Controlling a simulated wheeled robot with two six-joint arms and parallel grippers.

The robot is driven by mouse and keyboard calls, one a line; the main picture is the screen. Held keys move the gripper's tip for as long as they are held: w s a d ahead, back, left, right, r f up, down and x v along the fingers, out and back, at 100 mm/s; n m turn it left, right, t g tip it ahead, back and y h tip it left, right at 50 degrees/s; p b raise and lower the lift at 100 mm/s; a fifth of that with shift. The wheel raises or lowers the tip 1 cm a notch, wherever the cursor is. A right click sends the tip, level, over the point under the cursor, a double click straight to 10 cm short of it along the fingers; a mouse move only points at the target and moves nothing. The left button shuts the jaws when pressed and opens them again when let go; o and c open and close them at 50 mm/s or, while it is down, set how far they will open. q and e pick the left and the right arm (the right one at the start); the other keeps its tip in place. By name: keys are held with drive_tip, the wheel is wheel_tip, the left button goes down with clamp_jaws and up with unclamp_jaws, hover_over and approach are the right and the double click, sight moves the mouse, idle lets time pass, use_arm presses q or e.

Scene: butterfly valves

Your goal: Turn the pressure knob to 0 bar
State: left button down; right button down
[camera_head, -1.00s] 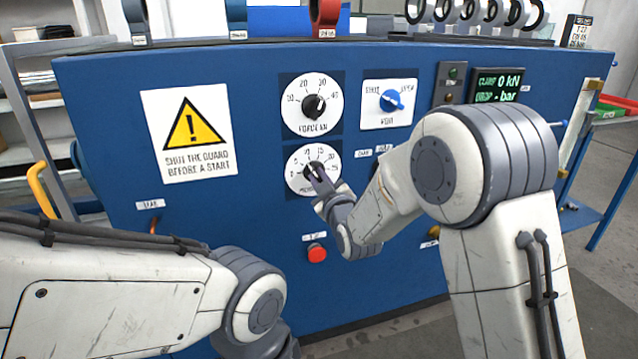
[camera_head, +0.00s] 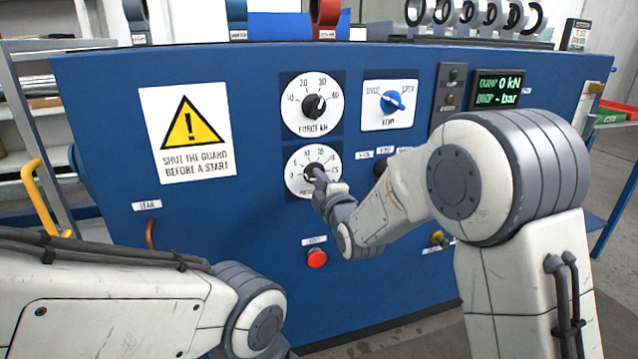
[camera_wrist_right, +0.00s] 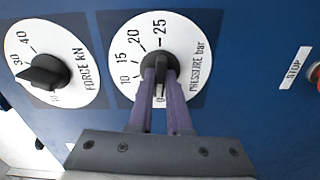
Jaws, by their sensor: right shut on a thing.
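The pressure knob (camera_head: 311,171) is a dark knob on a round white dial, low on the blue panel under the force dial. My right gripper (camera_head: 320,178) is at this knob and covers part of it. In the right wrist view, the purple fingers of my right gripper (camera_wrist_right: 160,78) are shut on the pressure knob (camera_wrist_right: 159,57), one on each side. The marks 10, 15, 20 and 25 show; the fingers hide the lower part of the dial. I cannot tell which mark the knob points to. My left arm shows at lower left, but its gripper is out of view.
The force knob (camera_head: 314,105) is just above, and a blue switch (camera_head: 391,101) is right of it. A red stop button (camera_head: 317,258) sits below the pressure dial. A display (camera_head: 498,88) reads 0 kN and "- bar". A yellow handle (camera_head: 43,195) stands at left.

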drive_tip(key=shift+d+f+n, duration=0.1)
drive_tip(key=shift+f+n, duration=0.05)
drive_tip(key=shift+n, duration=0.35)
drive_tip(key=c, duration=0.9)
unclamp_jaws()
drive_tip(key=shift+o, duration=0.2)
drive_tip(key=shift+s, duration=0.1)
drive_tip(key=p+v, duration=0.1)
drive_tip(key=v, duration=0.9)
drive_tip(key=shift+s, duration=0.15)
